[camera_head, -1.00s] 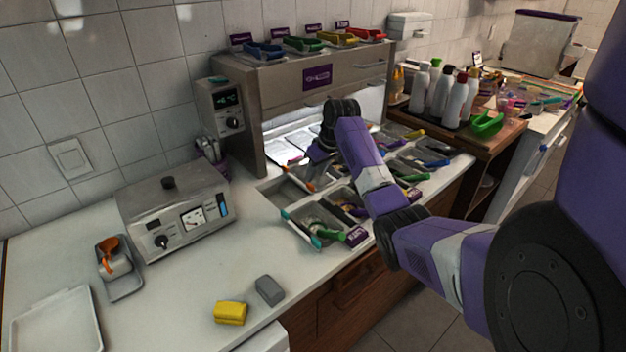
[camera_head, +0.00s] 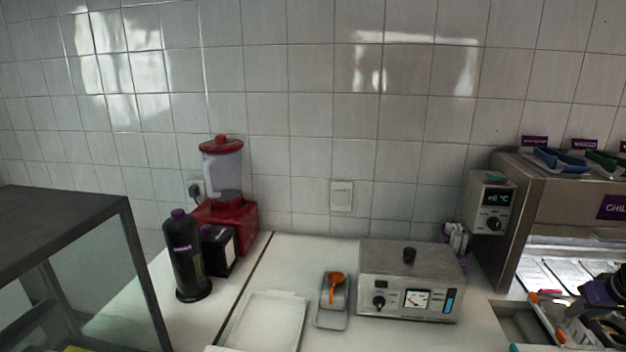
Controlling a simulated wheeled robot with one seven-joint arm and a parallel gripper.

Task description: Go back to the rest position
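The task names no object. A dark and purple part of my arm (camera_head: 604,290) shows at the right edge, over the topping bins below the chilled unit. The fingers of my gripper cannot be made out there, and whether it is open or shut does not show. The rest of my arm is outside the picture.
The counter holds a steel appliance (camera_head: 408,283), an orange scoop (camera_head: 336,281) in a small grey holder, a white tray (camera_head: 268,322), a red blender (camera_head: 224,190) and a black bottle (camera_head: 185,258). A glass-sided case (camera_head: 75,270) stands front left. The chilled unit (camera_head: 545,200) is right.

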